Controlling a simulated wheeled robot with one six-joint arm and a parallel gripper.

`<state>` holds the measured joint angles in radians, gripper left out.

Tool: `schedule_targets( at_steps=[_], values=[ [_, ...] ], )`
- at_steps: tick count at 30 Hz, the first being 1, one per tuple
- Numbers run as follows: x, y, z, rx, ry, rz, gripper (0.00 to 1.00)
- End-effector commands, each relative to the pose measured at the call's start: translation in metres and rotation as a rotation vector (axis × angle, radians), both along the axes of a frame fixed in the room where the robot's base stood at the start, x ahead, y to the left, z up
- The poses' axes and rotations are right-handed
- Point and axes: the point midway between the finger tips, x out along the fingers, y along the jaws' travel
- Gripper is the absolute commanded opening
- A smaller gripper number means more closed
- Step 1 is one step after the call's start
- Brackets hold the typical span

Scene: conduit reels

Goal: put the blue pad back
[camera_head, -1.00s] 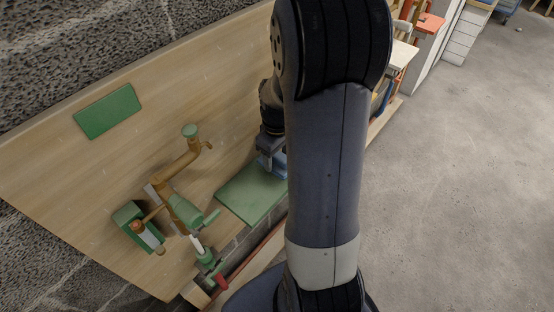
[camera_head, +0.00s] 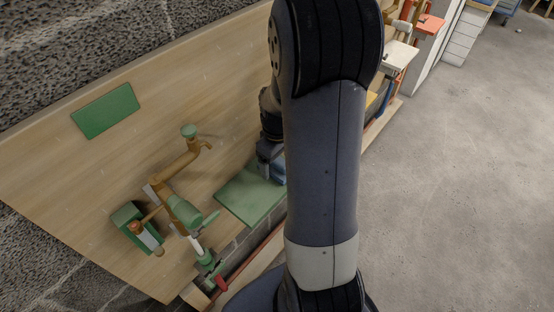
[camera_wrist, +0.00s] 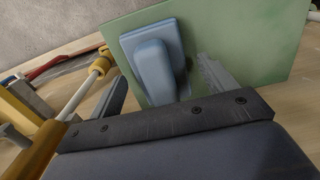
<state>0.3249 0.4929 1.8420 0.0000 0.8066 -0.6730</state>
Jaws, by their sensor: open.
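The blue pad (camera_wrist: 133,38) has a flat plate with a raised rounded grip (camera_wrist: 155,72). It lies against the green board (camera_wrist: 235,40) in the wrist view. My gripper (camera_wrist: 163,84) is open, with one finger to each side of the raised grip; I cannot tell whether either finger touches it. In the head view my gripper (camera_head: 268,158) is over the upper right of the green board (camera_head: 245,198), mostly hidden by my arm. Only a small part of the blue pad (camera_head: 279,170) shows there.
A brown pipe fitting with green parts (camera_head: 180,165) stands on the wooden panel (camera_head: 75,170), left of the green board. A green plate (camera_head: 106,110) is at upper left. A yellow and white rod (camera_wrist: 98,68) is close to my left finger.

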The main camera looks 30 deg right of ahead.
Motion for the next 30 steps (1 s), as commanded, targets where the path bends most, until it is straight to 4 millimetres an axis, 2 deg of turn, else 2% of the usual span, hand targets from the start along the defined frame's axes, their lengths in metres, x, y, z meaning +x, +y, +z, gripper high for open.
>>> schedule_targets(
  at_steps=[5, 12, 18, 24, 30],
  values=[
    [0.001, 0.000, 0.017, -0.001, -0.004, 0.000, 0.79],
    [0.001, 0.000, 0.069, -0.002, -0.006, 0.000, 0.79],
    [0.001, 0.000, 0.105, -0.002, -0.004, 0.000, 0.79],
    [0.000, 0.000, 0.122, -0.001, -0.001, 0.000, 0.79],
    [0.000, 0.000, 0.123, 0.000, 0.000, 0.000, 0.79]
  ],
)
